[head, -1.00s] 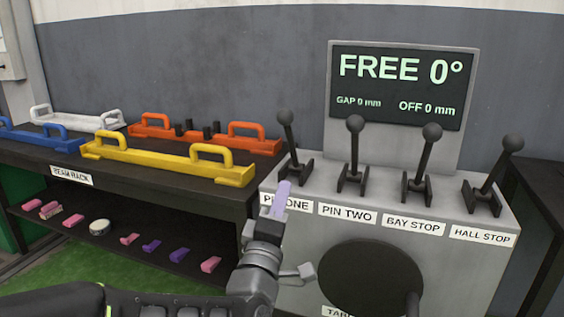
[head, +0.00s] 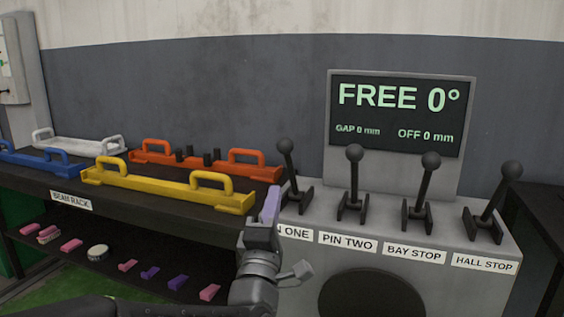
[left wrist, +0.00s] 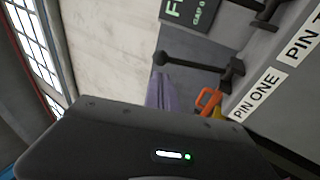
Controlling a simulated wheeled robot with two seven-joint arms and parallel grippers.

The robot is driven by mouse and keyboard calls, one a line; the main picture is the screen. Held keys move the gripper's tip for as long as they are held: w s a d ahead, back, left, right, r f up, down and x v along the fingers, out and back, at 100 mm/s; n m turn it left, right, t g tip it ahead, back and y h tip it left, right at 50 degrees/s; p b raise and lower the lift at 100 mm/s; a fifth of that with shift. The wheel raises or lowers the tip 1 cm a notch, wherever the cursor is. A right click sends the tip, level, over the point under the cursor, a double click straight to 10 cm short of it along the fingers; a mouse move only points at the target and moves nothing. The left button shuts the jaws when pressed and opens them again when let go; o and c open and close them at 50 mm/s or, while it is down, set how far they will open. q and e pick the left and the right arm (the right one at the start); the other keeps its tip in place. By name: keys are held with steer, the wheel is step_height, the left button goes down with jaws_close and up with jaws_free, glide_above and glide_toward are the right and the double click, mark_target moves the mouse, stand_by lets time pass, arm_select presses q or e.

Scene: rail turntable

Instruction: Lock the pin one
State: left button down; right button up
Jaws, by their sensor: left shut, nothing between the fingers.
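The pin one lever (head: 290,176) is a black stick with a round knob, at the left end of the lever row on the grey console. It tilts slightly left in the head view. It also shows in the left wrist view (left wrist: 196,66), with the PIN ONE label (left wrist: 257,94) beside it. My left gripper (head: 271,204) is shut and empty, its lilac fingers upright just left of and in front of this lever, apart from it as far as I can tell. Its fingers (left wrist: 160,93) also show in the left wrist view. My right gripper is out of view.
The pin two lever (head: 353,185), bay stop lever (head: 424,190) and hall stop lever (head: 494,195) stand to the right. The screen (head: 398,113) reads FREE 0°, GAP 0 mm, OFF 0 mm. The beam rack (head: 150,224) with coloured beams lies left of my gripper.

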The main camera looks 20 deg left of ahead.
mark_target(284, 152)
arm_select(q)
steer(key=x, duration=1.1)
steer(key=shift+d, duration=0.1)
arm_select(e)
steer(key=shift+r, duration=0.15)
